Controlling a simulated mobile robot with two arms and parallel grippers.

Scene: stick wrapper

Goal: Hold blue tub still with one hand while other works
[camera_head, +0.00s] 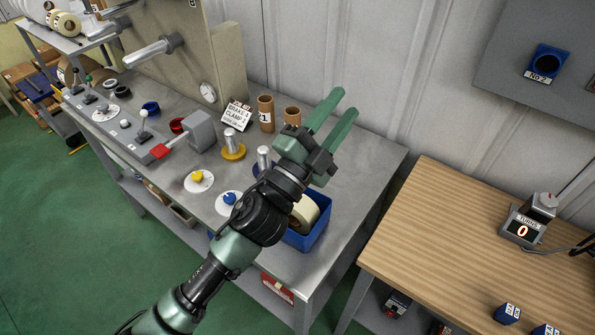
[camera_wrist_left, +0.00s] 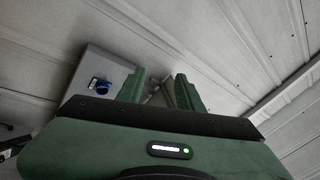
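The blue tub (camera_head: 318,233) stands at the right end of the grey metal bench and holds a cream tape roll (camera_head: 305,214). My left gripper (camera_head: 343,103) is raised above the bench, up and to the right of the tub, and my left forearm crosses in front of part of the tub. Its two green fingers are apart with nothing between them. In the left wrist view the fingers (camera_wrist_left: 166,90) are also apart and empty, pointing toward the wall. The tub is not in the left wrist view. My right gripper is not in view.
The grey bench (camera_head: 362,160) carries brown cardboard tubes (camera_head: 266,113), yellow and blue knobs, a red-handled lever (camera_head: 160,151) and a sign card (camera_head: 236,116). A wooden table (camera_head: 440,230) with a turns counter (camera_head: 527,222) stands to the right, across a gap.

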